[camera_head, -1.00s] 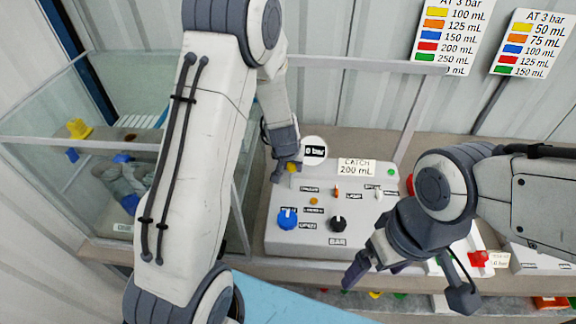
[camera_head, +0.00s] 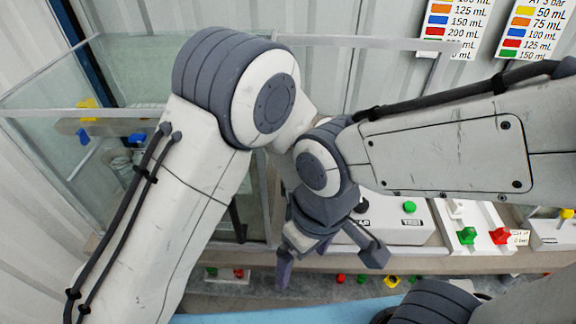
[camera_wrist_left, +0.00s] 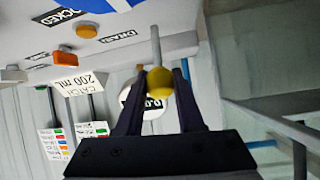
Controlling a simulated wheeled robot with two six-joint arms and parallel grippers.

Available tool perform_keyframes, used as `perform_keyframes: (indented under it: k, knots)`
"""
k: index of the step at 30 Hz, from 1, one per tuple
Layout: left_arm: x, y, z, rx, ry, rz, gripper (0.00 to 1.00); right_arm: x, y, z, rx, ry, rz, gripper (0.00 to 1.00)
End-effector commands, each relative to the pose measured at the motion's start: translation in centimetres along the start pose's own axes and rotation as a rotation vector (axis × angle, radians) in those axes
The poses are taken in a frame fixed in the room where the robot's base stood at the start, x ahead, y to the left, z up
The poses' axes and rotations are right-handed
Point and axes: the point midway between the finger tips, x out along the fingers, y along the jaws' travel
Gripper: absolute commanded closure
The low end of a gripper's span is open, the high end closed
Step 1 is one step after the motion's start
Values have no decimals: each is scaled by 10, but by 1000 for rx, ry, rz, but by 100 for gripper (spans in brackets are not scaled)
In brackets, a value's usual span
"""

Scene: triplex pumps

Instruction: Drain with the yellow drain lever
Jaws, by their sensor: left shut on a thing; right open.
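The drain lever (camera_wrist_left: 156,45) shows in the left wrist view as a thin grey rod with a yellow knob (camera_wrist_left: 160,83) at its end. My left gripper (camera_wrist_left: 159,76) is shut on the yellow knob, one dark finger on each side. In the head view the lever and left gripper are hidden behind my arms. My right gripper (camera_head: 326,262) is open and empty, in front of the control box (camera_head: 395,232). Most of that box is covered; its green button (camera_head: 409,207) shows. A round gauge (camera_wrist_left: 130,101) is partly hidden behind the left fingers.
A glass-walled tank (camera_head: 140,65) stands at the left, with yellow and blue fittings inside. Another panel (camera_head: 485,240) at the right has a green knob (camera_head: 467,236) and a red knob (camera_head: 501,236). Colour-coded volume signs (camera_head: 530,30) hang behind. My two arms cross closely in the middle.

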Motion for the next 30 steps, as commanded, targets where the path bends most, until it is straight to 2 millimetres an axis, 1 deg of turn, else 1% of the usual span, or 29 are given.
perform_keyframes:
  k: [1, 6, 20, 21, 22, 23, 30]
  knots:
    - [2, 3, 4, 2, 17, 0, 100, 9, 1, 0, 0, 0, 0, 4]
    - [0, 8, 3, 9, 54, 0, 100, 16, 1, 1, 0, 0, 0, 4]
    - [-1, 9, 3, 12, 64, 0, 100, 16, 1, 1, 0, 0, 0, 4]
    - [-1, 9, 3, 12, 64, 0, 52, 16, 1, 1, 0, 0, 0, 4]
    - [-1, 9, 3, 12, 64, 0, 40, 16, 1, 1, 0, 0, 0, 4]
    - [-1, 9, 3, 12, 64, 1, 34, 16, 1, 1, 0, 0, 0, 4]
    - [-1, 8, 2, 11, 65, 0, 34, 16, 1, 1, 0, 0, 0, 4]
